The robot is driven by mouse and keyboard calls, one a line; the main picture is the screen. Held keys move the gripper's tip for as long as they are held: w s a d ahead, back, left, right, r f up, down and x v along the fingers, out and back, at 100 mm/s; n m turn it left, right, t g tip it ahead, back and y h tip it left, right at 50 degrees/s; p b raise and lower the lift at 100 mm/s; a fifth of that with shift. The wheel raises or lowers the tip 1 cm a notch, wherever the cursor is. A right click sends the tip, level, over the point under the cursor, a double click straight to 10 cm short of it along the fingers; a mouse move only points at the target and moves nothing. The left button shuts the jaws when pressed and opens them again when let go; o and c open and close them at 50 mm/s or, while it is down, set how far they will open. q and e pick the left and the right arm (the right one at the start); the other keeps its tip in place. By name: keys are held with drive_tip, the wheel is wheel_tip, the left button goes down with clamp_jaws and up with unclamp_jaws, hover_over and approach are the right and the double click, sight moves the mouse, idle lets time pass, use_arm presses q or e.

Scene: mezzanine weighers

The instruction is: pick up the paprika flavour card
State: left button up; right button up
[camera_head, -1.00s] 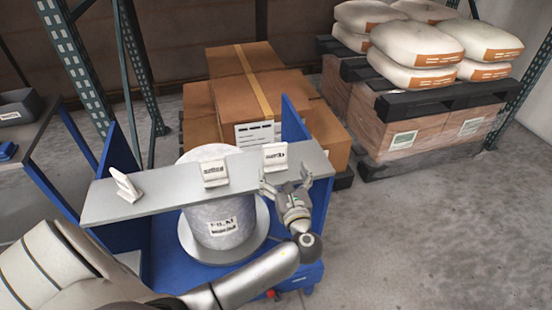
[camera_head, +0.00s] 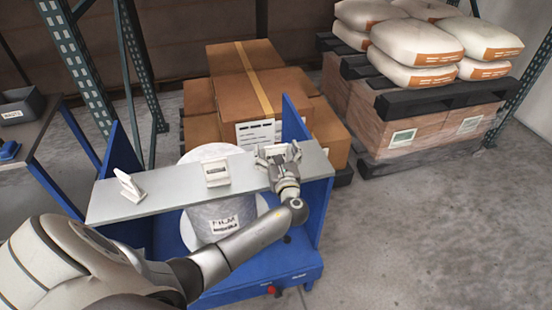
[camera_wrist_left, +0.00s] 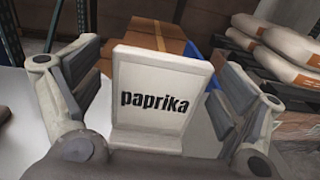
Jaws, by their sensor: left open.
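The paprika card (camera_wrist_left: 158,98) is a white upright card with black lettering. It stands on the grey shelf board (camera_head: 135,206), near its right end. My left gripper (camera_head: 279,151) is open at that end, with its fingers on either side of the card. In the left wrist view the card stands between the two open fingers of the left gripper (camera_wrist_left: 160,95), with a gap visible on each side. In the head view the gripper largely hides the card. My right gripper is not in view.
Another white card (camera_head: 217,172) stands mid-board, and a third (camera_head: 129,185) stands tilted at the left end. A film roll (camera_head: 222,218) sits below the board in a blue frame (camera_head: 297,125). Cardboard boxes (camera_head: 240,88) are behind. Grey floor (camera_head: 430,230) is clear on the right.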

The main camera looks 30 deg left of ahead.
use_arm(q)
drive_tip(key=c, duration=1.1)
drive_tip(key=shift+r, duration=0.2)
